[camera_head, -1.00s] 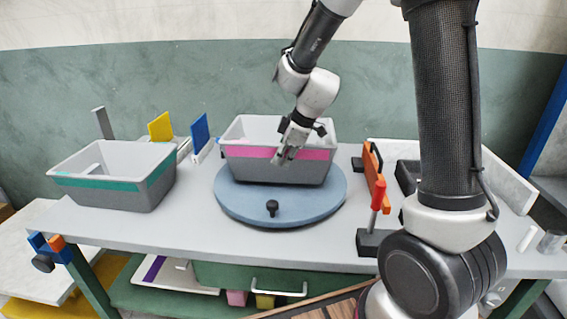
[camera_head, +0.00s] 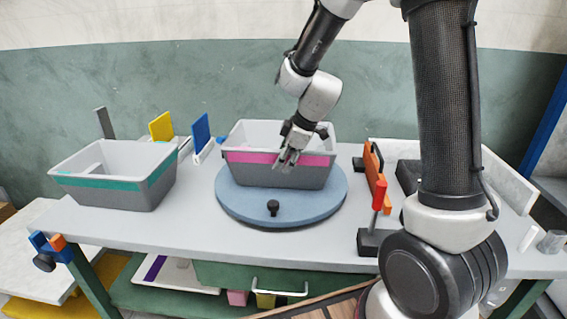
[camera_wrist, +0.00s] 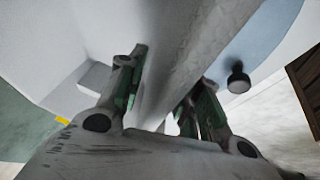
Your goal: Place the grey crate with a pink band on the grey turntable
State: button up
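The grey crate with a pink band (camera_head: 247,157) sits upright on the blue-grey turntable (camera_head: 240,206), towards its back. My gripper (camera_head: 286,164) is at the crate's front wall, its fingers spread apart. In the wrist view, my gripper (camera_wrist: 168,98) has one green-padded finger on each side of the crate's wall (camera_wrist: 190,62), with gaps beside it. The wrist view also shows part of the turntable (camera_wrist: 263,45) at the upper right.
A similar crate with a teal band (camera_head: 105,184) stands on the table's left. A black knob (camera_head: 273,207) sits at the turntable's front. Yellow (camera_head: 161,127) and blue (camera_head: 201,132) panels stand behind. An orange-red clamp (camera_head: 378,195) stands to the right.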

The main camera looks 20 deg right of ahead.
jog(key=v, duration=1.1)
jog(key=s+d+r+m+h, duration=0.1)
jog(key=s+d+m, duration=0.2)
jog(key=s, duration=0.5)
jog(key=s+d+r+m+h, duration=0.1)
jog(key=s+d+r+m, duration=0.1)
jog(key=s+d+m, duration=0.2)
jog(key=s+d+r+m+h, duration=0.1)
jog(key=s+d+r+m, duration=0.1)
jog(key=s+d+m, duration=0.2)
jog(key=s+m, duration=0.3)
jog(key=s, duration=0.5)
jog(key=shift+d+r, duration=0.2)
jog(key=shift+r, duration=0.05)
jog(key=shift+s, duration=0.15)
